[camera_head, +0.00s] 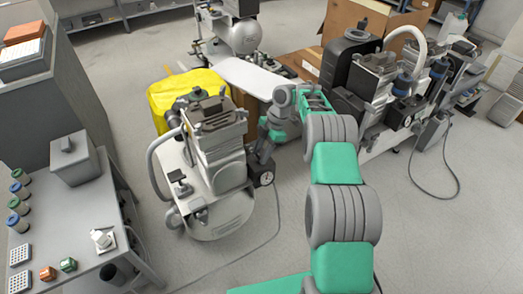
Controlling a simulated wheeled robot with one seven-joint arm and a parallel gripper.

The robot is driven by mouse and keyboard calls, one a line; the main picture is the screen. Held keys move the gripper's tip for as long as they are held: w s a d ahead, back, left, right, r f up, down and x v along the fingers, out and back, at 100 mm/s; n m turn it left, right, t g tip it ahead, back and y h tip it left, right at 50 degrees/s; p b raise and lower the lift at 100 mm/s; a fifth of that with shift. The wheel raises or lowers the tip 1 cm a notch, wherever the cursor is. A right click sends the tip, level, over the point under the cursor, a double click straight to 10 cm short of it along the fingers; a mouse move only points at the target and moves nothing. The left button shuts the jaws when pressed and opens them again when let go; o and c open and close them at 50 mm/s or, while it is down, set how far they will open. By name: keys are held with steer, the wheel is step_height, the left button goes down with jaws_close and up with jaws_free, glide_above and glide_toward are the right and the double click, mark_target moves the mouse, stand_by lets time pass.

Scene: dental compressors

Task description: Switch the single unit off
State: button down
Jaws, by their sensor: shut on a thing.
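The single unit (213,145) is a grey compressor standing on a rounded pale tank (218,215) on the floor, left of centre. A curved grey handle or hose loops along its left side, and a round dark gauge (265,179) sits low on its right side. My green and grey arm reaches in from the lower right and bends down at this right side. My gripper (258,158) is at the unit's right side, just above the gauge, shut on a small part there. The fingertips and the switch are too small and covered to make out.
A larger compressor unit (375,85) stands at the right, its cable on the floor. A yellow bag (180,92) and a cardboard box (375,20) are behind. A grey bench (85,225) with jars and a lidded box is at left. Floor is clear at lower right.

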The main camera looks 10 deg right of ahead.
steer(key=shift+n, duration=0.3)
steer(key=c, duration=0.9)
jaws_free()
steer(key=p+v, duration=0.7)
steer(key=v, duration=0.1)
steer(key=shift+w, duration=0.1)
steer(key=shift+a+f, duration=0.1)
